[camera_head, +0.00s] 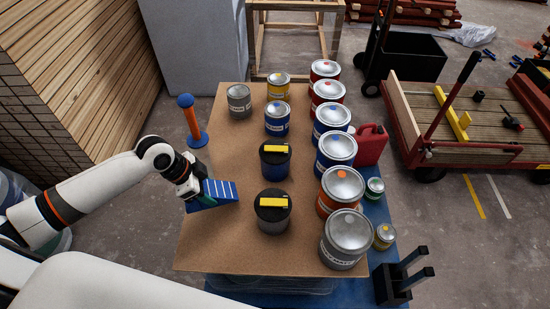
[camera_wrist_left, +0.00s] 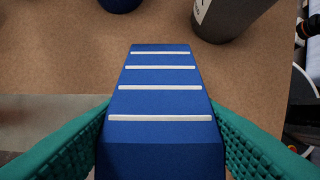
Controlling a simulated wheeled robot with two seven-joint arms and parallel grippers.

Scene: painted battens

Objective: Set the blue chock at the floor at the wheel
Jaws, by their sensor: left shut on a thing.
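The blue chock (camera_head: 214,192) is a wedge with several white stripes across its sloping face. My left gripper (camera_head: 196,193) is shut on it, at the left part of the table. In the left wrist view the chock (camera_wrist_left: 162,110) fills the middle, between the two green finger pads of my left gripper (camera_wrist_left: 160,145). Whether it touches the board beneath cannot be told. A wooden cart (camera_head: 480,125) with red rails stands on the floor at the right. One of its dark wheels (camera_head: 430,174) shows at its near left corner.
The brown tabletop (camera_head: 215,245) carries several paint cans, including a grey one (camera_head: 347,240), in rows right of the chock. A blue-and-orange post (camera_head: 190,120) stands near its left edge. A red jerrycan (camera_head: 370,145) is at the right. Grey floor (camera_head: 455,250) is open before the cart.

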